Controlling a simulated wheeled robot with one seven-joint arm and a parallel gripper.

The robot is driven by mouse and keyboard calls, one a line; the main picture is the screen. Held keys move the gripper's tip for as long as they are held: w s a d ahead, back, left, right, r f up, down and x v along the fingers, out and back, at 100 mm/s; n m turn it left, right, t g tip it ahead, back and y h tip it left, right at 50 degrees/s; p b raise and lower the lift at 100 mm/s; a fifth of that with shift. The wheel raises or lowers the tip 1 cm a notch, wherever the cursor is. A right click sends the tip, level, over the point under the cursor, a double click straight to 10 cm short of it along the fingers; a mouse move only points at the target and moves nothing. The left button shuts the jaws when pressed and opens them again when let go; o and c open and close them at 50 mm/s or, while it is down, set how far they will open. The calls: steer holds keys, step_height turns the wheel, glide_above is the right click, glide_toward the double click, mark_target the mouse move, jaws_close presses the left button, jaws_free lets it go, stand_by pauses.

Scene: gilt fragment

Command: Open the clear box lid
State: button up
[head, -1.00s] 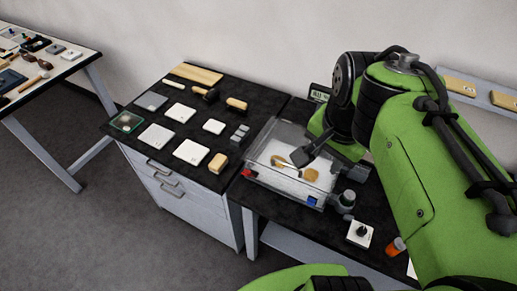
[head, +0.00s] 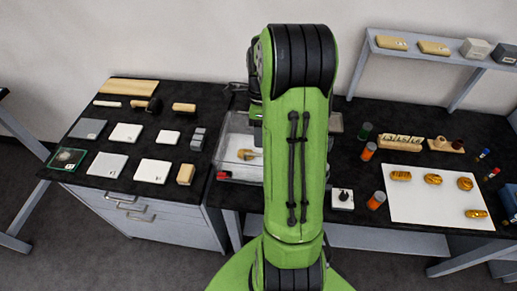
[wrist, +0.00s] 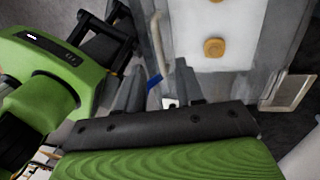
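The clear box (head: 232,134) stands on the dark bench left of my arm in the head view, its right part hidden behind the arm. It has a pale bed with a gold fragment (head: 247,154) on it, and a red piece at its front left corner. In the wrist view the box's pale bed (wrist: 228,18) and a round gold fragment (wrist: 214,47) show to the right of my gripper. My gripper (wrist: 158,90) has its fingers apart, with a blue piece (wrist: 153,82) and a pale rod beyond them. The lid's position is unclear.
Several white tiles (head: 126,132) and tools lie on the left bench. A white sheet (head: 435,207) with gold fragments lies to the right, beside orange-capped jars (head: 376,200) and a small white knob device (head: 342,199). A shelf (head: 455,58) stands at the back right.

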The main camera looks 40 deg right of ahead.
glide_above(261, 160)
step_height(261, 160, down, 5)
steer(key=shift+r, duration=0.1)
steer(key=shift+a+f, duration=0.1)
steer(key=shift+f, duration=0.2)
steer(key=shift+c, duration=0.2)
jaws_close()
steer(key=shift+r, duration=0.1)
stand_by(0.8)
